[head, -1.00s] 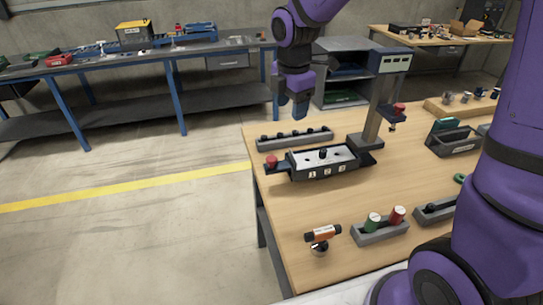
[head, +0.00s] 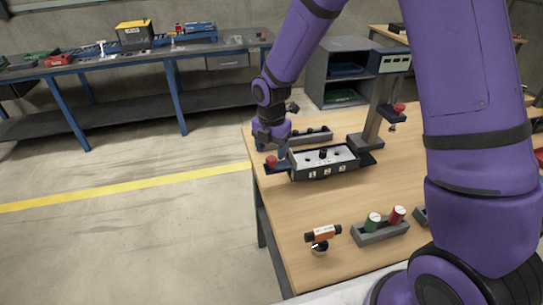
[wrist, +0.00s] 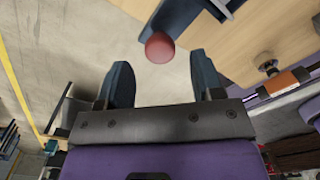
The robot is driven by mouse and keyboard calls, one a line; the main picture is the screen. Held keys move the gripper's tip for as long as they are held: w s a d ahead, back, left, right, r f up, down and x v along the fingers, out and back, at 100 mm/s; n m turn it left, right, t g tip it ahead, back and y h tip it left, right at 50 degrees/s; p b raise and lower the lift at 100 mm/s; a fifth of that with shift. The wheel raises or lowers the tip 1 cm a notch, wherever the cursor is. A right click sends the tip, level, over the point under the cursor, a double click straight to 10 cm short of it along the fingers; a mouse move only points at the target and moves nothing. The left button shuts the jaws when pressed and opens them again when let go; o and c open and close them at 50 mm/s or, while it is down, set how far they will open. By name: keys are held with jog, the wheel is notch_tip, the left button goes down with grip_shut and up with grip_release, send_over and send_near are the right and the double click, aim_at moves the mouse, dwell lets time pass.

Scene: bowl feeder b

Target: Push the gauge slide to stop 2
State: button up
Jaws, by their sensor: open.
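The gauge block (head: 340,157) sits on the wooden bench, with a pale top, a black peg (head: 323,153) standing in it, and labels 1, 2 and 3 on its dark front. A dark slide bar (head: 366,159) shows beyond its right end, and a red knob (head: 271,161) stands at its left end. My gripper (head: 272,145) is open and empty, pointing down just above and behind the knob. In the wrist view, the red knob (wrist: 160,48) lies beyond the fingertips, between their lines, with no contact visible. The slide's exact stop cannot be read.
A post with a display (head: 393,62) stands right of the block. A dark rack (head: 315,136) lies behind it. Nearer are an orange-black tool (head: 322,234) and a tray (head: 381,233) with green and red cylinders. The bench's left edge is close to the knob.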

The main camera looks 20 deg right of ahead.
jog(key=shift+f, duration=1.5)
grip_shut()
jog(key=d, duration=2.4)
grip_release()
jog(key=shift+r, duration=0.1)
notch_tip(320, 180, up, 11)
jog(key=shift+f, duration=0.2)
